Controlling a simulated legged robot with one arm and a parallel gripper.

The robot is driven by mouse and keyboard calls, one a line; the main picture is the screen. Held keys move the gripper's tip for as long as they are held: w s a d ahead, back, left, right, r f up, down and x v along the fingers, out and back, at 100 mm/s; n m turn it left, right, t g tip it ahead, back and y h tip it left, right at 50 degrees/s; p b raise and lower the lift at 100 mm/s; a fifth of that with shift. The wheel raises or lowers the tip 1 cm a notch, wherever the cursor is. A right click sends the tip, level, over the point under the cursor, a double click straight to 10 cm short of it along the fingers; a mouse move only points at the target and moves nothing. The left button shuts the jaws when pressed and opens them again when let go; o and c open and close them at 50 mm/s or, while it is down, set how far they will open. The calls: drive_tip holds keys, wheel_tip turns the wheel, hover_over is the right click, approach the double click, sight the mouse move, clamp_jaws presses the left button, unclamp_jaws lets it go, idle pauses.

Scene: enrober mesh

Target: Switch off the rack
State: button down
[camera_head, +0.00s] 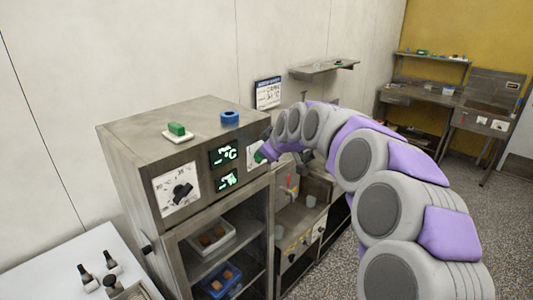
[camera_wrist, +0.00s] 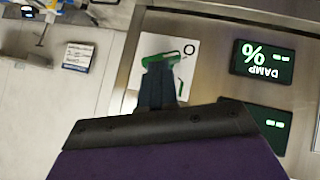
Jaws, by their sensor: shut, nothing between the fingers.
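The rack (camera_head: 118,150) is a steel cabinet with a control panel above open shelves. Its two displays glow green: one with °C (camera_head: 223,153), one with % (camera_head: 228,180). A green switch (camera_wrist: 172,60) sits on a white plate (camera_wrist: 152,46) marked O and I, at the panel's right end. The wrist view shows the panel upside down, with the % display (camera_wrist: 263,62) lit. My gripper (camera_wrist: 158,70) is shut and empty, its fingertips at the green switch and hiding part of it. Whether they touch is unclear. In the head view my gripper (camera_head: 266,155) covers part of that plate.
A black dial (camera_head: 182,192) is at the panel's left. Shelves hold a white tray (camera_head: 228,232) and a blue tray (camera_head: 236,268). A steel machine (camera_head: 298,240) stands close on the right.

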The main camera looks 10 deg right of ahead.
drive_tip(key=s+r+p, duration=0.1)
drive_tip(key=s+r, duration=0.7)
drive_tip(key=r, duration=0.2)
drive_tip(key=shift+d, duration=0.4)
drive_tip(key=s+f+m+g+h+b, duration=0.1)
drive_tip(key=s+f+m+g, duration=0.2)
drive_tip(key=s+f, duration=0.6)
drive_tip(key=s+f+m+g+h+b, duration=0.1)
drive_tip(key=s+f+m+g+b, duration=0.1)
drive_tip(key=s+f, duration=0.8)
drive_tip(key=s+f+m+g+b, duration=0.1)
drive_tip(key=s+f+m+g, duration=0.2)
drive_tip(key=s, duration=2)
wheel_tip(320, 180, down, 8)
drive_tip(key=g, duration=0.3)
drive_tip(key=shift+s+a+r+m+h+b, duration=0.2)
drive_tip(key=shift+a+r+m+h+b, duration=0.1)
drive_tip(key=shift+m+h, duration=0.1)
